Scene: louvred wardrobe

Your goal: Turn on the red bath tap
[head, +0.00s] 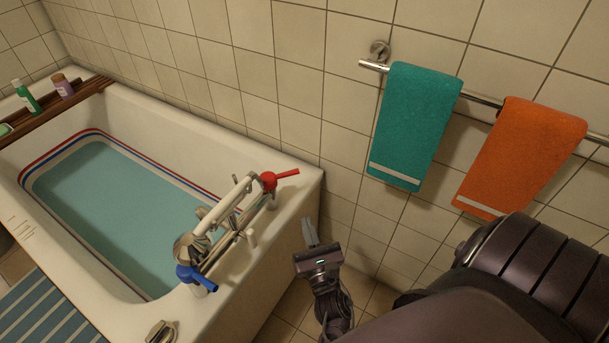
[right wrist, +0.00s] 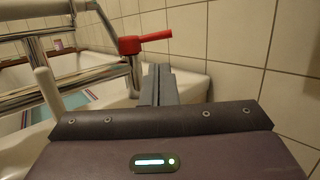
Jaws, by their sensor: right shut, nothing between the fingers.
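The red bath tap (head: 270,181) is a red lever handle at the right end of the chrome mixer on the bath's near rim. Its lever points right toward the tiled wall. It also shows in the right wrist view (right wrist: 131,45), just left of and beyond my fingertips. The blue tap (head: 190,275) is at the mixer's other end. My right gripper (head: 309,228) is shut and empty, outside the bath end, to the right of and apart from the red tap. In the right wrist view its fingers (right wrist: 158,75) lie together. My left gripper is not in view.
The white bath (head: 262,262) holds water. A wooden rack (head: 87,91) with bottles crosses its far end. A teal towel (head: 414,125) and an orange towel (head: 522,155) hang from a wall rail at right. Tiled floor is free beside the bath end.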

